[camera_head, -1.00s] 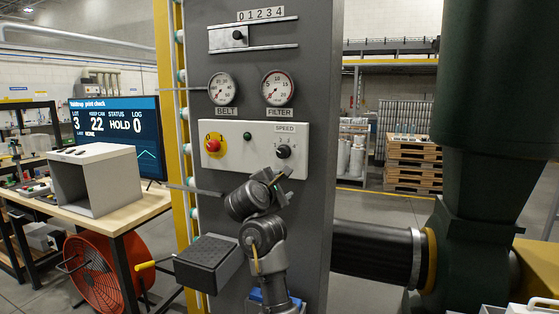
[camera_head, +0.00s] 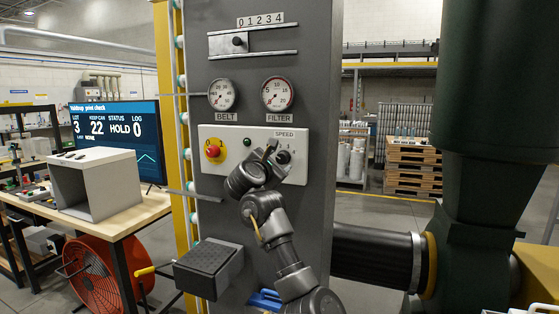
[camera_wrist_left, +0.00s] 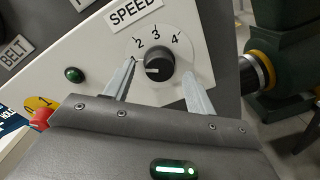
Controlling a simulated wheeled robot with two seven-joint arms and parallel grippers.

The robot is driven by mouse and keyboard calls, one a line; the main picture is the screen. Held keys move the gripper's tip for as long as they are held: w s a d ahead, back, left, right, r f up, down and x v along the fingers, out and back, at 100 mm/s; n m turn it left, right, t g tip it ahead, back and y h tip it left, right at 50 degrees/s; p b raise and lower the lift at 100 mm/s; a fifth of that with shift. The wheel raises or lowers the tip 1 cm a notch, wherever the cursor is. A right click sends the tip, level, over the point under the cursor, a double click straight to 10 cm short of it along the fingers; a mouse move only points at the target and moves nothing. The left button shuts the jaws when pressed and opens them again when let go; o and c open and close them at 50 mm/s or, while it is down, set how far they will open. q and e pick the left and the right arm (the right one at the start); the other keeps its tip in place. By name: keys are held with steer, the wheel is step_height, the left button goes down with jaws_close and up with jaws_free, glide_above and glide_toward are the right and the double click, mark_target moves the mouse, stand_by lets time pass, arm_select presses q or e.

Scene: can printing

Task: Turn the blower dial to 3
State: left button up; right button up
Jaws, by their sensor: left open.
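The black SPEED dial (camera_head: 284,157) sits on the right of the white control panel (camera_head: 232,155). In the left wrist view, the dial (camera_wrist_left: 159,62) has 2, 3 and 4 printed around its upper side. My left gripper (camera_head: 273,149) is at the panel, in front of the dial's left side. In the left wrist view its open fingers (camera_wrist_left: 160,70) lie on either side of the dial, with gaps left and right. My right gripper is not in view.
A red button (camera_head: 212,151) and a green button (camera_head: 247,142) are left of the dial. BELT (camera_head: 222,93) and FILTER (camera_head: 278,92) gauges and a slider numbered 0 to 4 (camera_head: 238,41) are above. A dark box (camera_head: 209,262) juts out below.

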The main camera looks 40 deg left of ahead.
arm_select(q)
steer(key=shift+x, duration=0.9)
steer(key=shift+c, duration=0.2)
steer(key=c, duration=1)
steer(key=shift+o, duration=0.2)
